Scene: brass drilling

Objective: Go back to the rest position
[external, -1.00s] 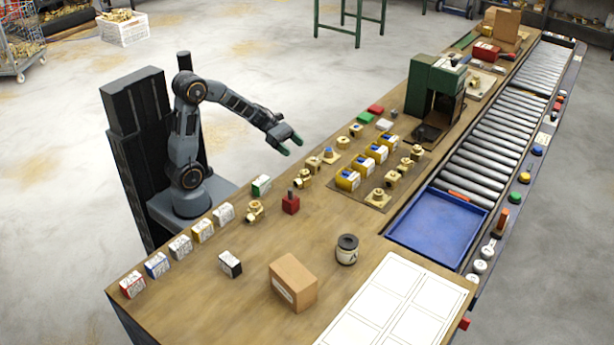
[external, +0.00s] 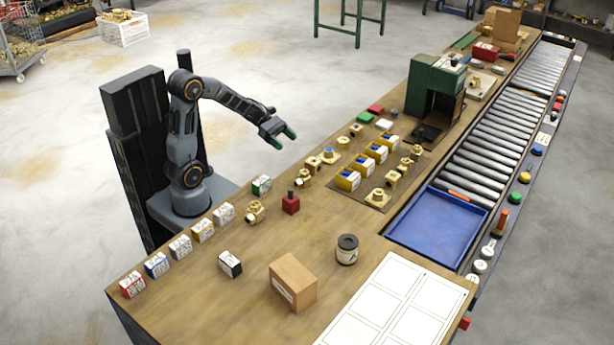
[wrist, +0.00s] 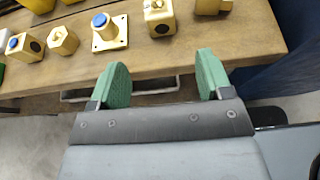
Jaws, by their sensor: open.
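My gripper (external: 284,139) is open and empty, with green finger pads, held in the air by the near-arm edge of the wooden bench (external: 200,283). In the wrist view my gripper (wrist: 162,82) shows nothing between its two green fingers. The bench edge and a row of brass parts lie beyond the fingertips. My arm is bent, its upper part raised above my base, with the forearm sloping down to the right.
A cardboard box (external: 293,283), a blue tray (external: 437,220) and a green machine (external: 435,84) are farther off.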

